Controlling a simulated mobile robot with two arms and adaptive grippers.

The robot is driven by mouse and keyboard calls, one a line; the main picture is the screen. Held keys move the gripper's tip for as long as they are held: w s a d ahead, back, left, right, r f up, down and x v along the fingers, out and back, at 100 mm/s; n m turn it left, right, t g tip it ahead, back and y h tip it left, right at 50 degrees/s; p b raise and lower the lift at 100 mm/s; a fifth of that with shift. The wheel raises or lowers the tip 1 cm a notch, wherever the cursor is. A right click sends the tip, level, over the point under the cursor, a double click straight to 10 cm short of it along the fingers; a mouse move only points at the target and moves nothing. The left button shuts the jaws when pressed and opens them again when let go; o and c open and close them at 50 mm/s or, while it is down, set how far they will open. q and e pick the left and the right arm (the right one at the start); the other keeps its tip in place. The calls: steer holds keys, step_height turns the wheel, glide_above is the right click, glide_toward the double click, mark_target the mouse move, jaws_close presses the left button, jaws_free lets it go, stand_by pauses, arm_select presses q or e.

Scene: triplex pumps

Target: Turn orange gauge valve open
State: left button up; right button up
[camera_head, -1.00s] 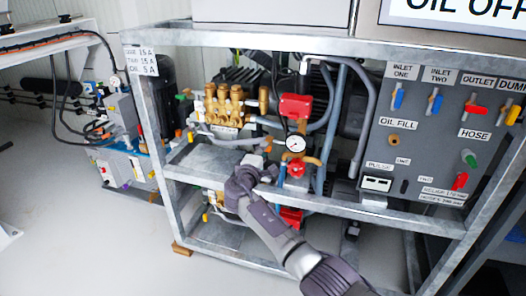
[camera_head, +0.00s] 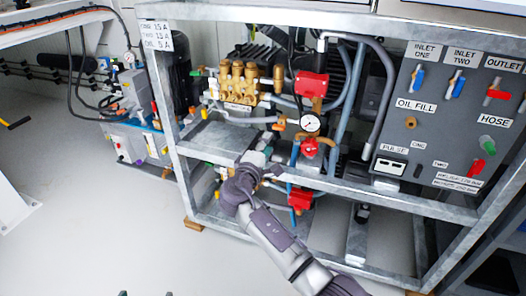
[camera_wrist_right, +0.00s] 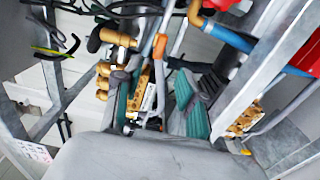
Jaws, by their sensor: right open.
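The pressure gauge (camera_head: 310,123) is a white dial on the pump skid. A small orange valve handle (camera_head: 279,122) sits just left of it on the brass pipework. In the right wrist view an orange handle (camera_wrist_right: 160,45) stands ahead of my fingers, near the gap between them. My right gripper (camera_head: 257,157) is below and left of the gauge, in front of the frame's middle shelf. In the wrist view its teal-padded fingers (camera_wrist_right: 152,100) are apart, with nothing clearly held. Two small dark tips at the head view's bottom edge may be my left gripper; too little shows.
A red-capped valve (camera_head: 310,147) is below the gauge and a red block (camera_head: 311,84) above it. The brass pump (camera_head: 238,83) is to the left. Metal frame rails (camera_head: 330,183) cross in front. A grey valve panel (camera_head: 450,115) stands right. Floor at left is open.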

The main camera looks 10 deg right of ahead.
steer(key=shift+v, duration=1.55)
